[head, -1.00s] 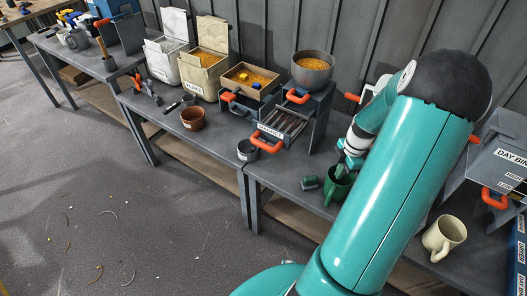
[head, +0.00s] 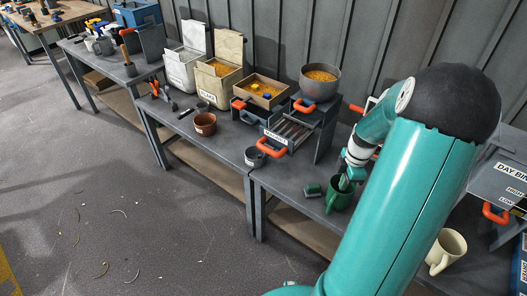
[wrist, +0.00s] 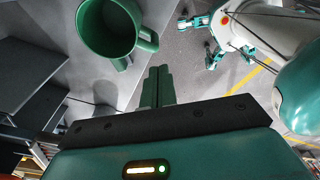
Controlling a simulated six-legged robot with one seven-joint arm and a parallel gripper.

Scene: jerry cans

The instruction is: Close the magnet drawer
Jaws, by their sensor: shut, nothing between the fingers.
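The magnet drawer (head: 293,131) is pulled out from the grey cabinet in the middle of the bench in the head view. Its front carries a MAGNET label and an orange handle (head: 270,150), and several long bars or slots show inside. My gripper (head: 344,183) is to the right of the drawer, close to a green mug (head: 339,198). In the wrist view my gripper (wrist: 158,86) has its green fingers together and empty, beside the green mug (wrist: 106,30). I cannot tell whether they touch. The drawer cannot be made out in the wrist view.
A grey bowl of orange grains (head: 320,85) stands on the cabinet. A cream mug (head: 446,252) and day bin (head: 505,180) are at right.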

